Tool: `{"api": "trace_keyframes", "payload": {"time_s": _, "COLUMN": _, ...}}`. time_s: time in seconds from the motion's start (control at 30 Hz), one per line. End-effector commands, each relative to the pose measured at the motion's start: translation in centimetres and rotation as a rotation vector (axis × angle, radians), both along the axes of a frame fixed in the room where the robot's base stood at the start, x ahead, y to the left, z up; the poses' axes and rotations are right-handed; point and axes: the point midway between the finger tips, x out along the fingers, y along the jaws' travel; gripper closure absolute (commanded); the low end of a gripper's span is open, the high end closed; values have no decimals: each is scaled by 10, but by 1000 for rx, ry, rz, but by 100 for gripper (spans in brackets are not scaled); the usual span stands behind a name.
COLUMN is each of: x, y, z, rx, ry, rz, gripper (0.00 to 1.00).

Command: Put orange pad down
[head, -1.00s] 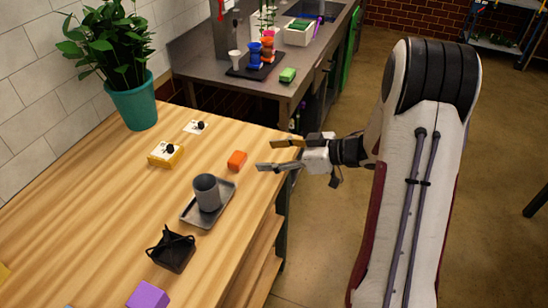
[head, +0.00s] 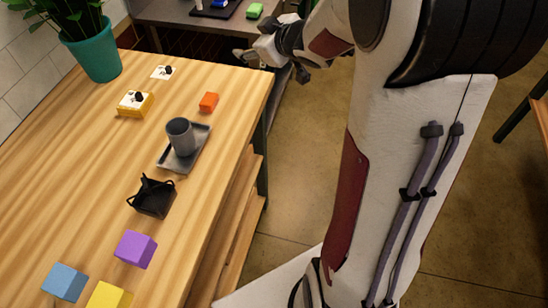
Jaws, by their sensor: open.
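The orange pad (head: 208,102) lies on the wooden table (head: 75,150), near its far right edge, beyond the grey cup. Nothing is touching it. My gripper (head: 243,57) is open and appears empty. It is near the table's far right corner, apart from the pad and farther back, toward the grey counter. Its fingers are small and partly blurred into the dark background.
A grey cup (head: 180,139) stands on a grey tray (head: 171,163). A yellow box (head: 134,106), black basket (head: 152,198), purple cube (head: 135,249), blue cube (head: 65,282) and potted plant (head: 92,50) are on the table. A green pad (head: 254,11) lies on the counter.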

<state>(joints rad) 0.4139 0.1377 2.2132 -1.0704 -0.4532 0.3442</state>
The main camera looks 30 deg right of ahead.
Motion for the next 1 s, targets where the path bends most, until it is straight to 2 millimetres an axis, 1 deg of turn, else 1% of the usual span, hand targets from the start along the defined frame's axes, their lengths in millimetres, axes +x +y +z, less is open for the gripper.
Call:
{"api": "trace_keyframes", "payload": {"time_s": 0.03, "x": -6, "y": 0, "z": 10, "rx": -13, "ry": -1, "rz": -32, "gripper": 43}}
{"api": "trace_keyframes", "payload": {"time_s": 0.2, "x": -29, "y": -3, "z": 32, "rx": -34, "ry": 16, "rz": -145, "gripper": 43}}
{"api": "trace_keyframes", "payload": {"time_s": 0.37, "x": -58, "y": -3, "z": 47, "rx": -32, "ry": 46, "rz": -241, "gripper": 43}}
{"api": "trace_keyframes", "payload": {"time_s": 0.5, "x": -88, "y": 2, "z": 54, "rx": -15, "ry": 84, "rz": -313, "gripper": 43}}
{"api": "trace_keyframes", "payload": {"time_s": 0.6, "x": -111, "y": 8, "z": 57, "rx": 5, "ry": 117, "rz": -356, "gripper": 43}}
{"api": "trace_keyframes", "payload": {"time_s": 0.77, "x": -152, "y": 22, "z": 55, "rx": 49, "ry": 182, "rz": -409, "gripper": 43}}
{"api": "trace_keyframes", "payload": {"time_s": 1.0, "x": -216, "y": 54, "z": 43, "rx": 137, "ry": 304, "rz": -444, "gripper": 43}}
